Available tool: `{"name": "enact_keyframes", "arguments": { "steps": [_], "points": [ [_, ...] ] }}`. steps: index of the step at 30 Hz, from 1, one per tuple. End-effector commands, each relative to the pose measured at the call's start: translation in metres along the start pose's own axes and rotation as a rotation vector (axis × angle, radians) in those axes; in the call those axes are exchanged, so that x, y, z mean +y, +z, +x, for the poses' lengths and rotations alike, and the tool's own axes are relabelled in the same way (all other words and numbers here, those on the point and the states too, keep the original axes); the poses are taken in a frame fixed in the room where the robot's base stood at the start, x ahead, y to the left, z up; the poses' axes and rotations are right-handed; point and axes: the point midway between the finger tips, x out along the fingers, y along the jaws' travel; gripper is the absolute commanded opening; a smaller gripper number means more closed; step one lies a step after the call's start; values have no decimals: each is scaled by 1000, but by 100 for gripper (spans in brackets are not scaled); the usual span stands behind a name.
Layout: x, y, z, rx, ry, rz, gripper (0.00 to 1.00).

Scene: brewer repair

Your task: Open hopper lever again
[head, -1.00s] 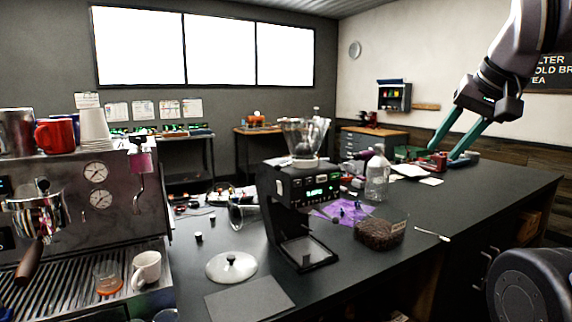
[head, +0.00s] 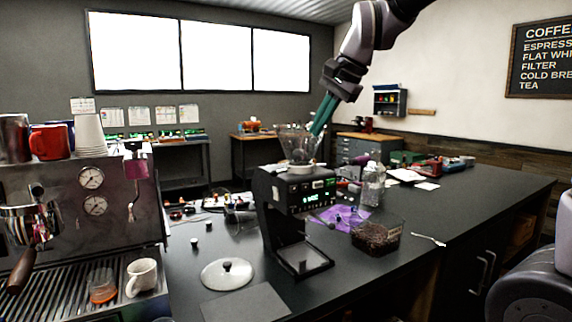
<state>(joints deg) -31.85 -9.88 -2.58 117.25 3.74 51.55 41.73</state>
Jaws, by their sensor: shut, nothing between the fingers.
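The black grinder (head: 297,215) stands on the dark counter with a lit green display on its front. Its clear hopper (head: 299,146) sits on top, on a pale collar (head: 301,169). The hopper lever is too small to make out in this view. My gripper (head: 317,131) has green fingers that point down at the hopper's upper right rim. The fingers are together and hold nothing. I cannot tell whether the tips are inside the hopper, behind it or touching it.
A lid (head: 227,273) lies on the counter left of the grinder. A bin of coffee beans (head: 377,237), a clear bottle (head: 372,183) and a purple cloth (head: 343,218) are to its right. An espresso machine (head: 80,215) fills the left side. The counter's right part is largely clear.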

Motion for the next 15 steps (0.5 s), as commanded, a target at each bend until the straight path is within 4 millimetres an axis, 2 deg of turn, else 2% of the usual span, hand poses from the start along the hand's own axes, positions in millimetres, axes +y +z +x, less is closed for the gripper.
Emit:
{"name": "enact_keyframes", "arguments": {
  "steps": [3, 15],
  "points": [
    [-6, 4, 5, -9, 2, 9, 0],
    [-6, 4, 9, -10, 3, 11, 0]
  ]
}}
